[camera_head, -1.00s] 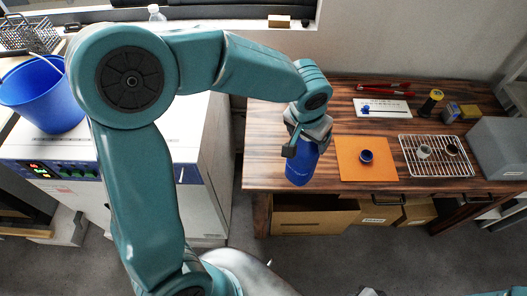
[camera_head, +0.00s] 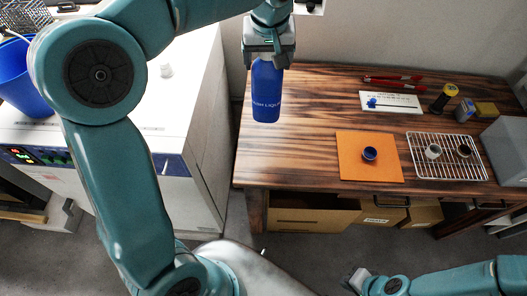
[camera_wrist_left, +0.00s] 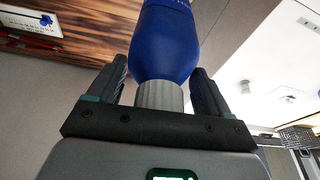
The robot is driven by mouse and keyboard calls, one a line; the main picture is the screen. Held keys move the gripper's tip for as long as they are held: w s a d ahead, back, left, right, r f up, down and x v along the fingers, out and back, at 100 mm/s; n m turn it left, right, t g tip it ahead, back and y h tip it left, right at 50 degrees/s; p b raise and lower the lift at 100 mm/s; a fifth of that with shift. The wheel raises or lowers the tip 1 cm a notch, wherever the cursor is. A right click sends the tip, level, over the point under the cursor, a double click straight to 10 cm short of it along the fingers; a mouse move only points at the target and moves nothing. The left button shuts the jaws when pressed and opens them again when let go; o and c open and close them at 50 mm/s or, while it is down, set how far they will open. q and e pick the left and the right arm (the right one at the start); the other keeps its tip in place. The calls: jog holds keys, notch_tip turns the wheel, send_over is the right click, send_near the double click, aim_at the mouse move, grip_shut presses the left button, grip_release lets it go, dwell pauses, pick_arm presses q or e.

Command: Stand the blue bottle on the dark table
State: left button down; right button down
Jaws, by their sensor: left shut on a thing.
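The blue bottle (camera_head: 267,92) hangs in my left gripper (camera_head: 268,52), close to upright with its base down. In the head view it appears in front of the left part of the dark table (camera_head: 300,150); the gap below its base cannot be judged. In the left wrist view, the fingers (camera_wrist_left: 160,95) stand either side of the bottle's grey cap, and the blue body (camera_wrist_left: 165,45) extends beyond them. My right gripper (camera_head: 353,281) is low at the bottom of the head view, away from the table; its jaws are unclear.
On the table are an orange mat (camera_head: 350,173) with a small dark blue cup (camera_head: 370,153), a wire rack (camera_head: 435,172) with small cups, a white card (camera_head: 391,102), red tools, and a grey box (camera_head: 508,148). The table's left front is bare. The white oven (camera_head: 185,120) stands left.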

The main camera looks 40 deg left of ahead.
aim_at(263, 113)
pick_arm(q)
jog(key=shift+a+r+n, duration=0.25)
jog(key=shift+a+n, duration=0.25)
jog(key=shift+a, duration=0.1)
notch_tip(263, 113, down, 20)
jog(key=shift+r+b, duration=0.2)
jog(key=shift+b, duration=0.1)
jog(key=shift+r, duration=0.1)
